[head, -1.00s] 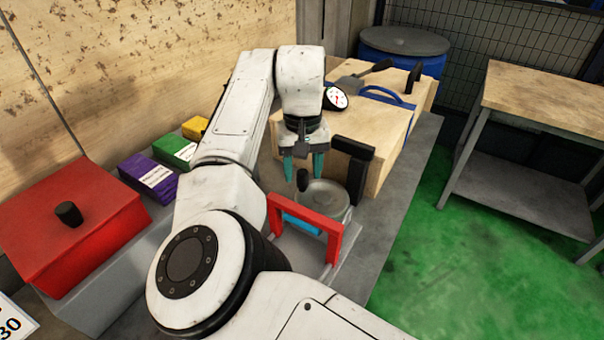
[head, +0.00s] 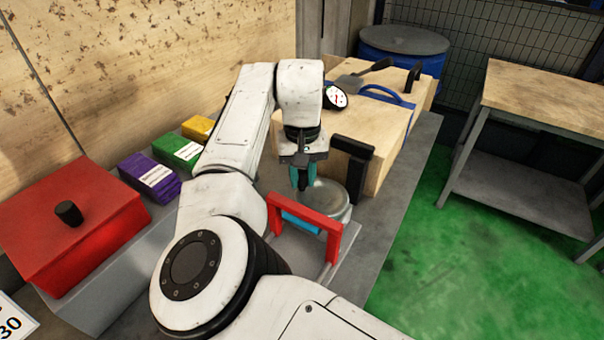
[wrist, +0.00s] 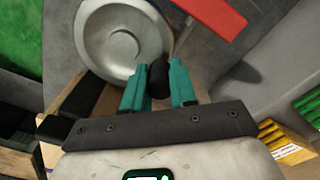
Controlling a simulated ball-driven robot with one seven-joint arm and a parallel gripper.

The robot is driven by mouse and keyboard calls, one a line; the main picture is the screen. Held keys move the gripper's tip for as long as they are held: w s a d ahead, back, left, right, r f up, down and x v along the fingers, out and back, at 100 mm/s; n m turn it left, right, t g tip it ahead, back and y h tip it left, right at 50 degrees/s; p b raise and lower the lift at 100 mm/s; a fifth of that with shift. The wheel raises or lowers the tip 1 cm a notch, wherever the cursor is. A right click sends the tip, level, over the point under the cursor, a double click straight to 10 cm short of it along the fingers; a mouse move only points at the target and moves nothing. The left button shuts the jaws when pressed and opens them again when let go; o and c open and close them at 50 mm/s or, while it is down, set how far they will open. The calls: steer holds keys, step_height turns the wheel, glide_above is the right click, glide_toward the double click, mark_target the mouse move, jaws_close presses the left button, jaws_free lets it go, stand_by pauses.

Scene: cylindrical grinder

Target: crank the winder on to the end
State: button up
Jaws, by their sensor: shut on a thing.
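The winder is a round silver metal drum (head: 329,198) on the grey bench, beside a red frame (head: 330,232). The wrist view shows its dished face (wrist: 115,42) at the upper left. Its black crank knob (wrist: 159,78) stands at the drum's edge. My gripper (wrist: 159,69) is shut on the knob, with one teal finger on each side. In the head view my gripper (head: 303,184) points down at the drum's near-left edge and hides part of it.
A wooden box (head: 378,140) with black handles stands behind the drum. A red box (head: 70,220) and small purple (head: 150,180), green (head: 178,150) and yellow (head: 198,128) boxes line the left. The green floor (head: 425,260) at right is clear.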

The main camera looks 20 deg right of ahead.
jaws_close()
steer(key=shift+w+d+r+m+p, duration=0.1)
steer(key=shift+d+r+m+p, duration=0.05)
steer(key=shift+m+p, duration=0.3)
steer(key=shift+w+m, duration=0.15)
steer(key=shift+m, duration=0.2)
steer(key=o, duration=0.8)
jaws_free()
step_height(320, 180, up, 10)
steer(key=shift+r, duration=0.25)
steer(key=shift+d, duration=0.1)
